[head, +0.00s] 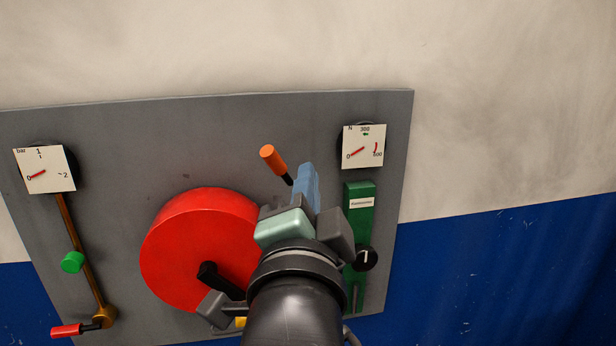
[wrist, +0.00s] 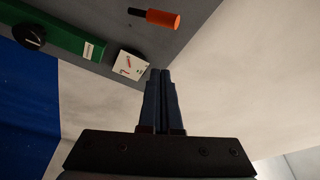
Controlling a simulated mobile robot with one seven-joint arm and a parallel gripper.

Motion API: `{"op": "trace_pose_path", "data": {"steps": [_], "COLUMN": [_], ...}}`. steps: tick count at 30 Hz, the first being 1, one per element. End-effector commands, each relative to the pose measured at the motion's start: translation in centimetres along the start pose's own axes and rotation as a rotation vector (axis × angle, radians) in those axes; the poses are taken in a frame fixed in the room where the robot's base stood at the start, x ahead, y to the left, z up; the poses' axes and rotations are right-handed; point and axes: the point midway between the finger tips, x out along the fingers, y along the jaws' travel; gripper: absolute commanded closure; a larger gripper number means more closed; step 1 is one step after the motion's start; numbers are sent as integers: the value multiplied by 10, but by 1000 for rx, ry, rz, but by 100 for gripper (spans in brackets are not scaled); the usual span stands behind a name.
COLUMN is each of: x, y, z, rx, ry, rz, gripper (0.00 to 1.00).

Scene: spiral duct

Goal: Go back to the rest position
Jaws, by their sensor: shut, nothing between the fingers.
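My gripper (head: 308,170) is shut and empty. In the head view its blue fingers point up in front of the grey panel (head: 180,130), just right of an orange handle (head: 273,158) on a black stem. In the wrist view my gripper (wrist: 159,74) has its two dark fingers pressed together, with nothing between them. The orange handle (wrist: 162,19) shows there above the fingertips, apart from them. My arm and wrist cover part of the panel's lower right.
A red wheel (head: 190,240) with a black crank is left of my wrist. A green slide unit (head: 359,220) is close on the right. Two dials, the left (head: 45,169) and right (head: 363,146), sit on the panel. A red-handled valve (head: 67,331) is lower left. The wall right is clear.

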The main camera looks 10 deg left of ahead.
Motion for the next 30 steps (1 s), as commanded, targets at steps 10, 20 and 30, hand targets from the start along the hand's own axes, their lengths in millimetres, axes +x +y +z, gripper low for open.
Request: {"op": "trace_pose_path", "data": {"steps": [10, 20, 30], "x": [-2, -29, -94], "y": [0, -66, -147], "z": [0, -59, -113], "rx": [0, -438, -1047], "ry": [-1, 213, 609], "rz": [0, -195, -329], "gripper": [100, 100, 100]}}
